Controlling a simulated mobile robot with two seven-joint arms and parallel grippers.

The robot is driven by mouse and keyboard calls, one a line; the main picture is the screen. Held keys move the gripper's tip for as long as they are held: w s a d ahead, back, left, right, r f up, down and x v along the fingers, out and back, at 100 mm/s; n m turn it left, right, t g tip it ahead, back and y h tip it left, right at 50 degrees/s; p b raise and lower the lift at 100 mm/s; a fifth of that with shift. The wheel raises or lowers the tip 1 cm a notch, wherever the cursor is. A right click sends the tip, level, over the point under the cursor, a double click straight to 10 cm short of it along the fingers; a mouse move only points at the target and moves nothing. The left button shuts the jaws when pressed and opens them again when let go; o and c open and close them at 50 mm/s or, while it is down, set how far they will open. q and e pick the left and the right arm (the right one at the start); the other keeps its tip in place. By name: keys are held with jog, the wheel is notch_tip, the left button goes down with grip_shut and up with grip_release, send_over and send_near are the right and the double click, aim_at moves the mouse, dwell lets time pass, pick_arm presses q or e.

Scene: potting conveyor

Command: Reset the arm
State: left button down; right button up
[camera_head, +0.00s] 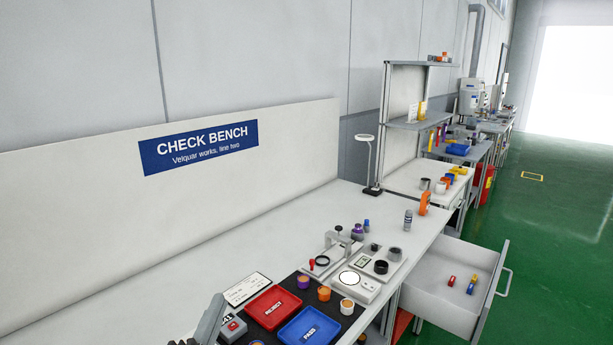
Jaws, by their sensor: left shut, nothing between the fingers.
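My left gripper (211,314) shows only in part at the bottom edge, left of centre, as a grey slanted shape over the front of the check bench (130,305). It is shut, with nothing seen held in it. It is beside a small grey box with a red button (233,328) and left of the red tray (273,308); I cannot tell whether it touches the box. My right gripper is not in view.
A blue tray (311,327), several small pots, a white scale (356,286) and a slim lamp (369,165) stand on the bench. An open drawer (448,298) juts out at the right. The bench's left part is bare. Green floor (560,235) lies clear at right.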

pick_arm(q)
jog(key=s+a+f+n+g+y, duration=0.35)
jog(key=f+n, duration=0.25)
jog(key=f, duration=0.2)
jog(key=s+d+f+n+g+h, duration=0.1)
jog(key=s+f+n+g, duration=0.4)
jog(key=s, duration=0.4)
jog(key=s+f+n+g+h, duration=0.2)
jog(key=s+f+g, duration=0.4)
jog(key=s, duration=0.3)
notch_tip(320, 180, down, 27)
jog(key=s+g+b, duration=0.2)
jog(key=s+b, duration=0.1)
jog(key=b, duration=0.2)
jog(key=s+a+f+b, duration=0.1)
jog(key=s+f+b, duration=0.1)
jog(key=s+f, duration=0.5)
jog(key=s+a+f+b, duration=0.1)
jog(key=s+f+b, duration=0.2)
jog(key=s+f, duration=0.5)
notch_tip(320, 180, down, 5)
jog(key=shift+s+a+r+g, duration=0.15)
jog(key=shift+s+g, duration=0.05)
jog(key=shift+g, duration=0.25)
